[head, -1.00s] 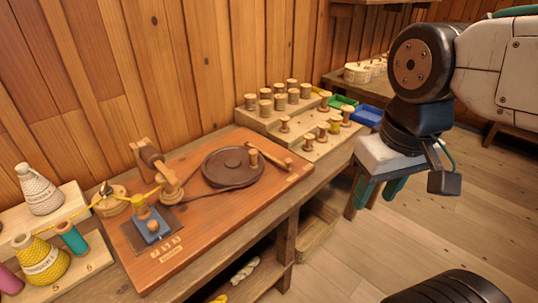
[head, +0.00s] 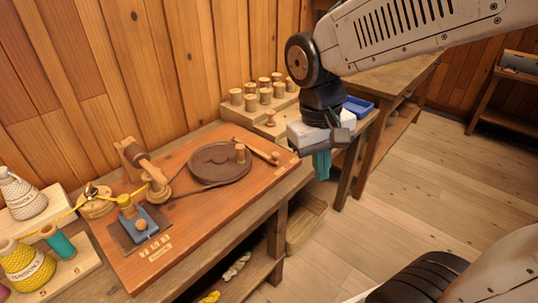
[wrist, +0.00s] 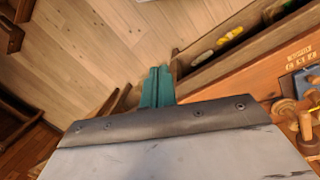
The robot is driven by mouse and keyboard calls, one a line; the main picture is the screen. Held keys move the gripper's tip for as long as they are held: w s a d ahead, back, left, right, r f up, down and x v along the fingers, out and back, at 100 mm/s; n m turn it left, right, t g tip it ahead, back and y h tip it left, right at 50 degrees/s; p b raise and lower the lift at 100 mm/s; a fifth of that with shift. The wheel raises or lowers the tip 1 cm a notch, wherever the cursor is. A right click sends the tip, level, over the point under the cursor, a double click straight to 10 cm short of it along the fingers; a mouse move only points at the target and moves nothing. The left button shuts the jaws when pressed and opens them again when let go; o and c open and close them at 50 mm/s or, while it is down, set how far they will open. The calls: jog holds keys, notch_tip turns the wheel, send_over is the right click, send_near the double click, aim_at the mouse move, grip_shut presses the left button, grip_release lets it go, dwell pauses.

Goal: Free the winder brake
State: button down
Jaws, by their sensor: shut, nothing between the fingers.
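The winder stands on a reddish wooden board (head: 185,222). It has a dark flat wheel (head: 220,165) with an upright wooden peg, a dark-wrapped winding head (head: 140,160) on a wooden post, and a belt between them. A wooden bar (head: 256,150) with a rounded end lies beside the wheel's right edge; I cannot tell for certain that it is the brake. My gripper (head: 321,165), with teal fingers together and empty, hangs right of the board, apart from the bar. The fingers also show in the wrist view (wrist: 157,88).
A stepped rack of wooden spools (head: 262,100) stands behind the board, partly hidden by my arm. A blue tray (head: 357,106) lies behind my gripper. Yarn cones (head: 28,265) stand at left. The floor (head: 420,180) at right is open.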

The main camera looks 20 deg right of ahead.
jog(key=w+a+f+m+t, duration=0.1)
jog(key=w+a+f+m, duration=0.1)
jog(key=w, duration=0.6)
jog(key=w+a+f+m+t+h, duration=0.1)
jog(key=w+f+m, duration=0.2)
jog(key=w+m, duration=0.2)
jog(key=w+a+f+m+t+h, duration=0.1)
jog(key=w+a+f+m, duration=0.1)
jog(key=w, duration=0.9)
jog(key=shift+w+a+f+m, duration=0.35)
jog(key=shift+f+m, duration=0.35)
jog(key=shift+m, duration=0.2)
jog(key=x, duration=0.9)
jog(key=shift+w+d+f, duration=0.15)
jog(key=shift+f, duration=0.2)
jog(key=w+d, duration=0.2)
jog(key=shift+d+f, duration=0.25)
jog(key=shift+d, duration=0.05)
jog(key=shift+w+d, duration=0.3)
jog(key=shift+d, duration=0.05)
